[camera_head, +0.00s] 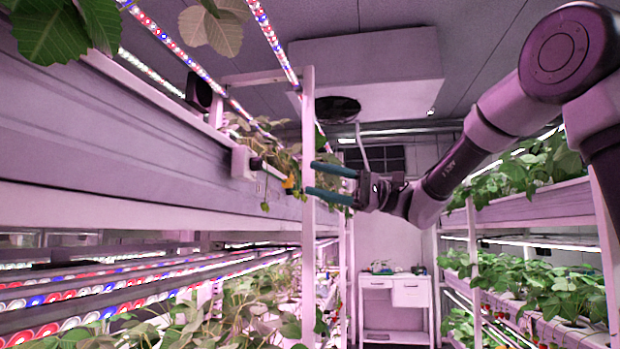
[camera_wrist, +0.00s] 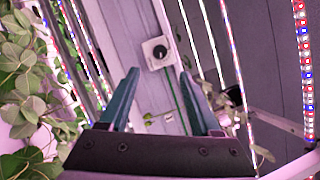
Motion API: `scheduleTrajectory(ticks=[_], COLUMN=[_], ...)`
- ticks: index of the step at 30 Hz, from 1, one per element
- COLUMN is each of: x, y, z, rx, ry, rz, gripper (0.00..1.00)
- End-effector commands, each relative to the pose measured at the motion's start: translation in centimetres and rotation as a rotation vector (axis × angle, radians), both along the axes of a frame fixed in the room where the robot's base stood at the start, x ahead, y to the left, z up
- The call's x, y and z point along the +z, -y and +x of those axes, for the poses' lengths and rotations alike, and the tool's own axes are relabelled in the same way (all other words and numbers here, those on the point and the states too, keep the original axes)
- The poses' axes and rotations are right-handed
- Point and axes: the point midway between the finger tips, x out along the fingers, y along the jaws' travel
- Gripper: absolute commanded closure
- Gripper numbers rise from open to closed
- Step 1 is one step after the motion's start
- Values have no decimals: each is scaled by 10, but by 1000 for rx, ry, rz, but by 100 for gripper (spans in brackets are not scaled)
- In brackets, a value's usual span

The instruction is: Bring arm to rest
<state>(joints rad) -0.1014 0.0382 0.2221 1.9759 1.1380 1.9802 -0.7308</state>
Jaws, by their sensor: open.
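My gripper (camera_head: 331,183) is at the end of my arm, which reaches in from the upper right in the head view. Its two teal fingers point left toward the left rack's white post (camera_head: 308,150), and there is a clear gap between them. In the wrist view my gripper (camera_wrist: 158,100) shows both fingers spread, with nothing held between them. Beyond the fingertips is a white box with a round dark knob (camera_wrist: 156,51) on the rack side. The same box seems to show in the head view (camera_head: 243,163), left of the gripper.
The left rack (camera_head: 150,190) has leafy plants and rows of LED strips (camera_head: 110,285). The right rack (camera_head: 540,206) holds more plants under my arm. A white cabinet (camera_head: 411,293) stands at the aisle's far end. Leaves (camera_wrist: 30,85) are close on the left in the wrist view.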

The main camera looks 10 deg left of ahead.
Motion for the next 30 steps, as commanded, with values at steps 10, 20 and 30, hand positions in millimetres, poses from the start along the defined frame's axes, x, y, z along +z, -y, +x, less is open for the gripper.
scheduleTrajectory(ticks=[10,20,30], x=[0,-46,-191], y=[0,19,185], z=[0,-34,-83], rx=[0,-51,-433], ry=[0,91,403], rz=[0,-282,-1144], gripper=[36,36,36])
